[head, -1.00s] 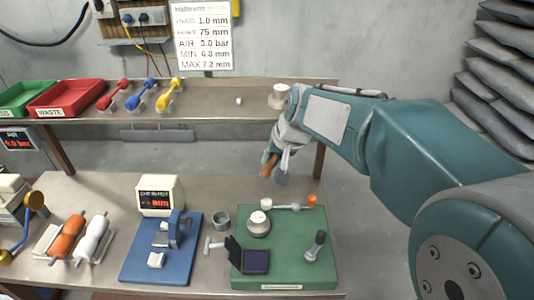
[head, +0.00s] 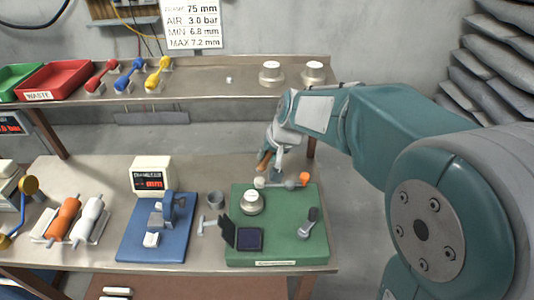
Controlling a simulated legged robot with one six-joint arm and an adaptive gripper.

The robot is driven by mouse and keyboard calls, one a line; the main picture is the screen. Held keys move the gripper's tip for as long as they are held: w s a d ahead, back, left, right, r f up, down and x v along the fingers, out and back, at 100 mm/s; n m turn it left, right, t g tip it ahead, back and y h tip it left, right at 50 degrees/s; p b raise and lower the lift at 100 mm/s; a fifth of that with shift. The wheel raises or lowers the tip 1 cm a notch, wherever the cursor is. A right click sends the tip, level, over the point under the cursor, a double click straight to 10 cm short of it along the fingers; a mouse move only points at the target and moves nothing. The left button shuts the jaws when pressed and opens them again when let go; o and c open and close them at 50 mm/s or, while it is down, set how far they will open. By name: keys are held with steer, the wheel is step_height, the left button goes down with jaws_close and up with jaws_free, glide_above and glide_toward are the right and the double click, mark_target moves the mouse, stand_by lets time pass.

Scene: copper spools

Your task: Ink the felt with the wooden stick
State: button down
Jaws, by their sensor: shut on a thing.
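The felt (head: 249,239) is the dark blue square of an ink pad with its black lid standing open. It lies at the front left of a green board (head: 274,254). My gripper (head: 272,165) is shut on a brown wooden stick (head: 263,161). It holds the stick tilted near the board's back edge, behind the ink pad and apart from it. Part of the stick is hidden by the fingers.
A round metal piece with a white top (head: 251,203), a rod with an orange end (head: 304,179) and a dark-handled tool (head: 307,222) are on the board. A blue press (head: 160,232) stands left. Two spools (head: 314,73) sit on the back shelf.

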steer(key=shift+a+f, duration=0.15)
steer(key=shift+f, duration=0.1)
steer(key=shift+f, duration=0.55)
stand_by(0.4)
steer(key=shift+s, duration=2.05)
steer(key=shift+w+f, duration=0.15)
steer(key=shift+w, duration=1.85)
steer(key=shift+r, duration=3.1)
steer(key=shift+r, duration=0.1)
